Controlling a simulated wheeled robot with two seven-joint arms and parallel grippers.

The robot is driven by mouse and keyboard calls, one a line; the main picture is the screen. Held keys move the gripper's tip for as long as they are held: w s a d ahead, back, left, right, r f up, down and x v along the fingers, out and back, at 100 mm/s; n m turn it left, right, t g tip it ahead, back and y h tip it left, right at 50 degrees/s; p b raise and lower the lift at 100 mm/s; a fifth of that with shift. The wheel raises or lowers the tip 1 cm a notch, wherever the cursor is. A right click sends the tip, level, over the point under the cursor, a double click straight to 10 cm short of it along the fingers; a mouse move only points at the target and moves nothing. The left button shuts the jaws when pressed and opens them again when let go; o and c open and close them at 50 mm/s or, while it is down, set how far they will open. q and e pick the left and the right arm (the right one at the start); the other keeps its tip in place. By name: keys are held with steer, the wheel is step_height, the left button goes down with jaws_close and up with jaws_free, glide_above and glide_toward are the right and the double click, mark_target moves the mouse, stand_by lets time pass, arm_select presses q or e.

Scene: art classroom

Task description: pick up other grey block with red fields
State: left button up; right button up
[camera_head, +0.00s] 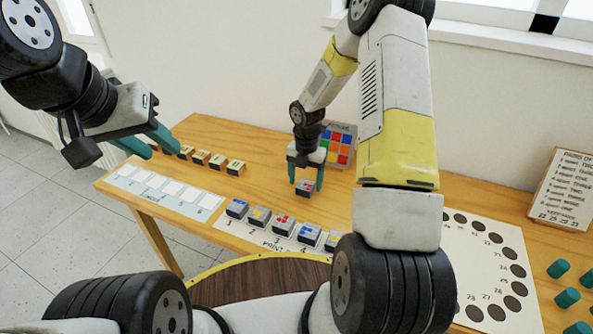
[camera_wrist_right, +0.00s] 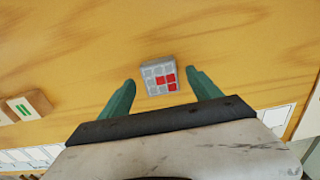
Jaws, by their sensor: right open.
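A grey block with red fields (camera_head: 305,187) lies alone on the wooden table. In the right wrist view the same block (camera_wrist_right: 160,76) shows grey squares and a few red ones on its top. My right gripper (camera_head: 307,188) is open above it, its fingers on either side; in the wrist view the fingers (camera_wrist_right: 160,98) stand apart with the block between and just beyond their tips. Another grey block with red fields (camera_head: 283,224) sits in the row on the white strip. My left gripper (camera_head: 158,148) is open and empty at the table's left side.
Several grey blocks stand on the white print strip (camera_head: 225,224). Wooden blocks (camera_head: 217,162) stand in a row behind a strip of white squares (camera_head: 160,190). A coloured grid board (camera_head: 339,145) leans at the back wall. A sheet with dark circles (camera_head: 480,245) and green cylinders (camera_head: 567,297) lie right.

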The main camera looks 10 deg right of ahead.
steer(key=shift+f, duration=0.9)
steer(key=shift+c, duration=0.4)
steer(key=c, duration=1.4)
